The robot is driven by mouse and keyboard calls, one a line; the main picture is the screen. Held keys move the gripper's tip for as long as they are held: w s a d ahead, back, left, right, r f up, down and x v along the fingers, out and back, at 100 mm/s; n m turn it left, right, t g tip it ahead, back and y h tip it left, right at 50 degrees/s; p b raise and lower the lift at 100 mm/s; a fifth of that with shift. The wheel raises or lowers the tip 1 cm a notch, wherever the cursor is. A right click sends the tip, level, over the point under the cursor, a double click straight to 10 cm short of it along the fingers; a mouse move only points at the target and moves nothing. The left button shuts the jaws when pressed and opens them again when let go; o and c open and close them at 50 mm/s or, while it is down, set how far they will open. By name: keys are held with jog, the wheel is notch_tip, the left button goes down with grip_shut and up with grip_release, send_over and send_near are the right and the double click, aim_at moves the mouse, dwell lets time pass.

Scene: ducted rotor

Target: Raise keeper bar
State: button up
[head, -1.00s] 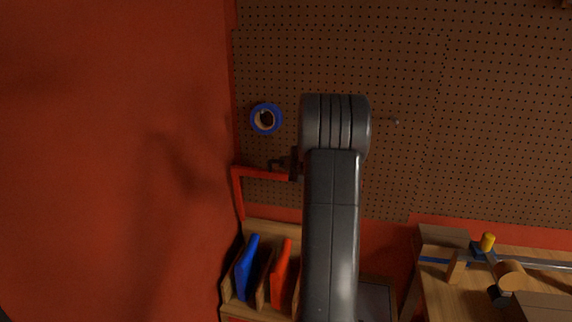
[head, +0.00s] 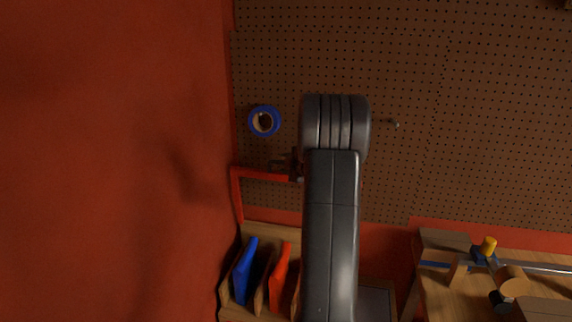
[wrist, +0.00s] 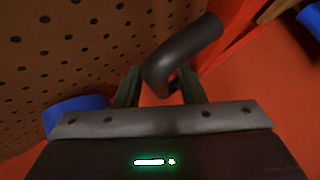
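A red bar (head: 262,175) runs level in front of the pegboard in the head view, joining a red upright at its left. I take it for the keeper bar, but cannot be sure. A dark bent tube, like a handle (wrist: 188,52), shows in the wrist view, its bend between the fingers of my gripper (wrist: 160,82). The two fingers stand apart on either side of the bend, with red background visible beside it; firm contact cannot be made out. In the head view my arm hides most of the gripper and the bar's right end.
A blue tape roll (head: 264,121) hangs on the pegboard (head: 480,120) above the bar. Below is a wooden rack (head: 228,300) with blue (head: 245,270) and red (head: 281,275) pieces. A wooden bench (head: 450,295) with tools stands at right. A red wall (head: 110,150) closes the left.

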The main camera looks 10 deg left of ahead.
jog(key=b+v, duration=0.2)
jog(key=v, duration=1.1)
jog(key=shift+s+d, duration=0.25)
jog(key=shift+d, duration=0.1)
jog(key=shift+w+a, duration=0.1)
jog(key=p+x, duration=0.2)
jog(key=x, duration=1.1)
jog(key=shift+w+a, duration=0.2)
jog(key=shift+a, duration=0.1)
jog(key=shift+s+d, duration=0.1)
